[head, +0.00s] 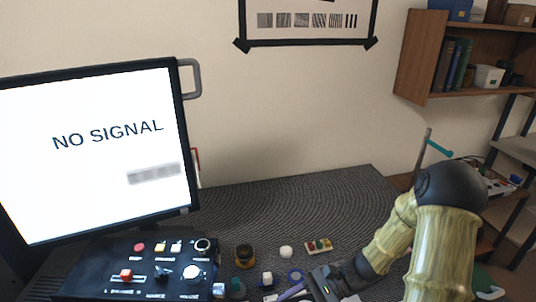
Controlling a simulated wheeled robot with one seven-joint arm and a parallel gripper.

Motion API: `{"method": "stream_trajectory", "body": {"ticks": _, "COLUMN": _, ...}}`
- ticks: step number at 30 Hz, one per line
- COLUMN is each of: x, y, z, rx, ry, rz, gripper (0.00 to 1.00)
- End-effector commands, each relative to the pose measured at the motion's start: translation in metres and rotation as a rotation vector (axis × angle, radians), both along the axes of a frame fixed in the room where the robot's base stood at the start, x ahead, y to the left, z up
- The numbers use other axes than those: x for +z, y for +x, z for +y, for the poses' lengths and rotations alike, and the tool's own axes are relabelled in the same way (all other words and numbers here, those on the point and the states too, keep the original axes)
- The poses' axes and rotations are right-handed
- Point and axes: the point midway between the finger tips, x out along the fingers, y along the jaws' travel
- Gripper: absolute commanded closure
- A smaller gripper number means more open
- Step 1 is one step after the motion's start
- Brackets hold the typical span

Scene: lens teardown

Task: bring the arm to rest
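My arm reaches in from the lower right of the head view, bent at a dark elbow, with its forearm sloping down to the left. My gripper (318,288) is low over the front part of the dark ribbed mat (290,205), near several small parts. Its fingers are small, dark and partly cut off by the bottom edge, so I cannot tell whether they are open or shut or hold anything. A purple piece (292,291) lies or is held right beside it; I cannot tell which.
A monitor reading "NO SIGNAL" (95,185) and a control panel (135,268) fill the left. A dark and amber cylinder (245,257), a white piece (286,252) and a small tray with coloured dots (319,247) lie on the mat. The mat's back is clear. A shelf (412,70) hangs right.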

Motion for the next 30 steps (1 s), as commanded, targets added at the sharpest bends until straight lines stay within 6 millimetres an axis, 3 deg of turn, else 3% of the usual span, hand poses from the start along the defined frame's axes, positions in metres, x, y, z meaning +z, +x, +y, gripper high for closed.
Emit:
{"method": "stream_trajectory", "body": {"ticks": 4, "x": 0.012, "y": -0.025, "z": -0.014, "rx": 0.183, "ry": -0.239, "rz": -0.150, "gripper": 0.44}}
{"method": "stream_trajectory", "body": {"ticks": 10, "x": 0.032, "y": -0.040, "z": -0.044, "rx": 0.403, "ry": -0.522, "rz": -0.392, "gripper": 0.44}}
{"method": "stream_trajectory", "body": {"ticks": 18, "x": 0.084, "y": -0.030, "z": -0.079, "rx": 0.647, "ry": -0.828, "rz": -0.792, "gripper": 0.44}}
{"method": "stream_trajectory", "body": {"ticks": 22, "x": 0.110, "y": -0.023, "z": -0.086, "rx": 0.727, "ry": -0.921, "rz": -0.967, "gripper": 0.44}}
{"method": "stream_trajectory", "body": {"ticks": 25, "x": 0.121, "y": -0.019, "z": -0.088, "rx": 0.758, "ry": -0.956, "rz": -1.047, "gripper": 0.44}}
{"method": "stream_trajectory", "body": {"ticks": 30, "x": 0.122, "y": -0.018, "z": -0.088, "rx": 0.769, "ry": -0.966, "rz": -1.069, "gripper": 0.44}}
